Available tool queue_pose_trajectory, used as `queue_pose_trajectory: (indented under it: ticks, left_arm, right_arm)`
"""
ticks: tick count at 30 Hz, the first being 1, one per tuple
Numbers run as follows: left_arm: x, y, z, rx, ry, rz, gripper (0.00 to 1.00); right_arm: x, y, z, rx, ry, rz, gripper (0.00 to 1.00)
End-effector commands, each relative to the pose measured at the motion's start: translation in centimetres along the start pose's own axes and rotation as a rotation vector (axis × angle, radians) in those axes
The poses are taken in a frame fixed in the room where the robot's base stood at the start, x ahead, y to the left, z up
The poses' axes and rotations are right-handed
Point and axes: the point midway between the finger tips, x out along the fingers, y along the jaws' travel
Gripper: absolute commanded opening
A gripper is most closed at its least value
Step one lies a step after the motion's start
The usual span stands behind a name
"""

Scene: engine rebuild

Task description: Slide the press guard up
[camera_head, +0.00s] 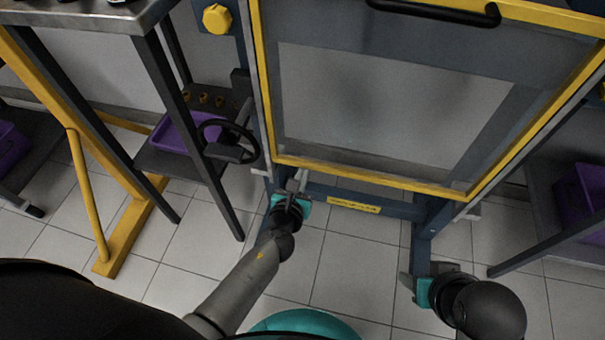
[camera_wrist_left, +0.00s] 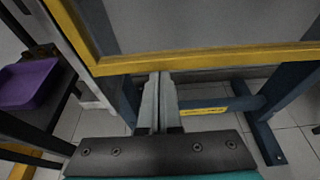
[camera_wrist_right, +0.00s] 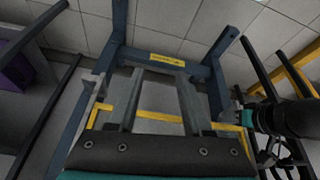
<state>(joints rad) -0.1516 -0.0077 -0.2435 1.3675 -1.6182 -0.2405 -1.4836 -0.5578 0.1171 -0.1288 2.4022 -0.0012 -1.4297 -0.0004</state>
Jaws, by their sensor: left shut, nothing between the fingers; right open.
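The press guard (camera_head: 370,178) is a clear panel in a yellow frame on the blue press, with a black handle (camera_head: 435,12) at the top of the head view. Its lower yellow bar crosses the left wrist view (camera_wrist_left: 210,57). My left gripper (camera_head: 298,176) is shut and empty, with its fingertips (camera_wrist_left: 160,76) just below that bar near the left corner; I cannot tell whether they touch it. My right gripper (camera_head: 406,284) is open and empty, low by the press's right leg. Yellow framing (camera_wrist_right: 160,116) shows between its fingers in the right wrist view.
A black handwheel (camera_head: 228,141) stands left of the guard, close to my left arm. A shelf with a purple tray (camera_head: 172,134) is farther left, and a purple bin (camera_head: 580,195) is at right. Tiled floor (camera_head: 350,270) is clear between the grippers.

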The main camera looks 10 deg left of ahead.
Motion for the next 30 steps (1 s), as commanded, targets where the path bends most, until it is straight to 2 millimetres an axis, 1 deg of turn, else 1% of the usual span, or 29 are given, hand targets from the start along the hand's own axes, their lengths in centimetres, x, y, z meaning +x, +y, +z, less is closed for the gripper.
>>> queue_pose_trajectory:
  ticks: [1, 8, 17, 23, 30]
  left_arm:
    - [-0.1, 0.0, 0.8, 0.000, -0.005, 0.000, 0.00]
    - [-0.6, 0.1, 2.1, 0.000, -0.005, 0.001, 0.00]
    - [-1.2, 0.0, 3.9, 0.001, -0.006, 0.000, 0.00]
    - [-1.6, 0.0, 5.1, 0.000, -0.005, 0.000, 0.00]
    - [-2.1, 0.0, 6.6, 0.000, -0.005, 0.001, 0.00]
  right_arm:
    - [0.5, -0.1, 0.2, 0.000, -0.014, -0.002, 0.50]
    - [3.3, -0.2, 1.4, -0.002, -0.055, -0.005, 0.50]
    - [6.5, -0.4, 3.7, -0.005, -0.111, -0.009, 0.50]
    - [8.3, -0.5, 5.8, -0.007, -0.151, -0.011, 0.50]
    - [10.3, -0.4, 8.8, -0.011, -0.196, -0.011, 0.50]
